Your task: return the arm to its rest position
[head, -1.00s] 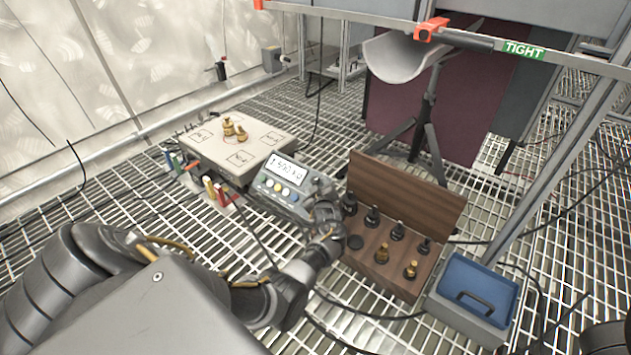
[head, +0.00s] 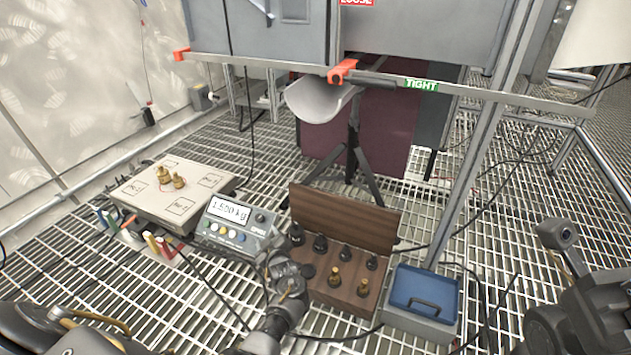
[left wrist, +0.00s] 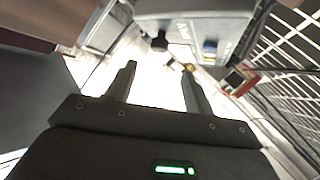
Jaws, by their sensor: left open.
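My left arm comes in at the lower left of the head view. Its wrist and gripper (head: 283,268) are over the grating, in front of the scale's readout box (head: 237,222) and left of the wooden weight case. In the left wrist view the two fingers (left wrist: 158,82) stand apart with nothing between them. Part of my right arm (head: 590,305) shows at the right edge of the head view. I cannot make out its gripper.
The open wooden case (head: 350,214) holds several dark and brass weights. A blue-lidded box (head: 424,291) stands right of it. Cables (head: 210,287) cross the grating. A clamp bar (head: 480,92) spans above.

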